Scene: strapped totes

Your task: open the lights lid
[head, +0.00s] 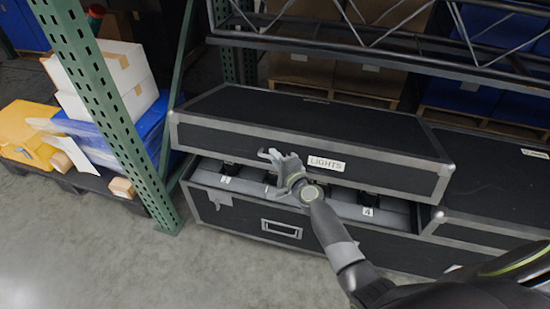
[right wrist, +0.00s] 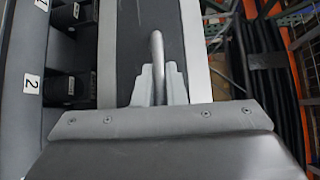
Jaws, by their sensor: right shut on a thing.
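The black lid with silver edges (head: 250,119) carries a LIGHTS label (head: 326,163) on its front. It stands raised and tilted over its black case (head: 240,212), with a gap along the front. Grey numbered compartments with dark items (head: 368,203) show in the gap. My right gripper (head: 280,160) is at the lid's front, left of the label. In the right wrist view its jaws (right wrist: 159,84) are shut on a grey bar handle (right wrist: 157,50) on the lid's dark face (right wrist: 130,40). My left gripper is not in view.
Another black case (head: 495,190) stands close on the right. A green rack upright (head: 112,110) is at the left, with white boxes (head: 125,75) and a yellow bin (head: 28,128) beyond it. A dark shelf beam (head: 380,62) runs behind and above the lid. The floor (head: 110,250) in front is clear.

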